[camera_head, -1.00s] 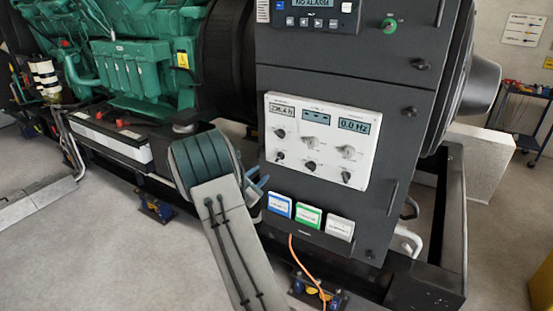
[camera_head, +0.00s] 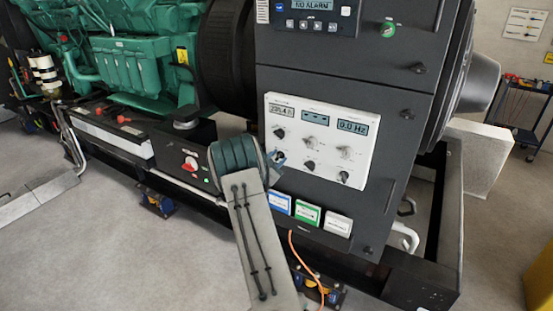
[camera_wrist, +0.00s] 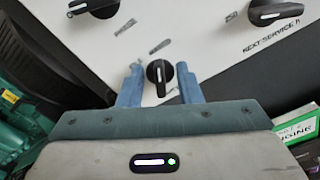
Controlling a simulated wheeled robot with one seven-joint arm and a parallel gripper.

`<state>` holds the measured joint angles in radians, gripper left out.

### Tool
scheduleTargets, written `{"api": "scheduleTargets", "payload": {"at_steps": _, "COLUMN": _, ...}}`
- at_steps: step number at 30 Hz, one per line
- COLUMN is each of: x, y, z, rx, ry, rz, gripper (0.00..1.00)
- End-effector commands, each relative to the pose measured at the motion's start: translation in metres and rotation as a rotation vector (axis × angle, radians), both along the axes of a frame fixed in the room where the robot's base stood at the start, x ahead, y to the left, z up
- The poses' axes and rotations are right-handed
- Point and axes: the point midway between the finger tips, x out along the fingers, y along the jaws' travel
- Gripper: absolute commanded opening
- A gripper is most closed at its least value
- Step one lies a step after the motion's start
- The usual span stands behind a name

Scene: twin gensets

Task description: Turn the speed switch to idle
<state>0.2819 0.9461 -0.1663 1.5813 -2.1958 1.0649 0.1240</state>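A white control panel (camera_head: 334,111) on the dark cabinet carries several rotary knobs below small displays. In the wrist view, one black knob (camera_wrist: 159,75) with a white pointer line lies between the two blue fingers of my gripper (camera_wrist: 160,84). The fingers are open, with a gap on each side of the knob. In the head view my gripper (camera_head: 276,160) is at the lower-left knob, which it partly hides. The labels by this knob are too small to read, so I cannot confirm it is the speed switch. Another black knob (camera_wrist: 94,6) shows upper left.
Another knob (camera_wrist: 275,12) is at the upper right of the wrist view. Blue, green and white labelled boxes (camera_head: 308,214) sit below the panel. A red switch (camera_head: 190,163) is left of my arm. An orange cable (camera_head: 301,258) hangs beneath. Open floor lies at left.

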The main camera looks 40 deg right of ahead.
Motion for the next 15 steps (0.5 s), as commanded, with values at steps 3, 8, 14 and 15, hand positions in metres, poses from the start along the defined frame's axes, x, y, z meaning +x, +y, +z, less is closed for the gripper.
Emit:
{"api": "scheduleTargets", "payload": {"at_steps": 3, "x": -0.0001, "y": 0.0002, "z": 0.0001, "rx": 0.0, "ry": 0.0, "rz": 0.0, "gripper": 0.15}}
{"api": "scheduleTargets", "payload": {"at_steps": 8, "x": -0.0003, "y": 0.0001, "z": 0.0001, "rx": 0.0, "ry": 0.0, "rz": -0.001, "gripper": 0.0}}
{"api": "scheduleTargets", "payload": {"at_steps": 14, "x": -0.0004, "y": 0.0001, "z": -0.0004, "rx": -0.005, "ry": 0.011, "rz": -0.001, "gripper": 0.0}}
{"api": "scheduleTargets", "payload": {"at_steps": 15, "x": -0.0004, "y": 0.0003, "z": -0.0006, "rx": -0.008, "ry": 0.017, "rz": -0.001, "gripper": 0.0}}
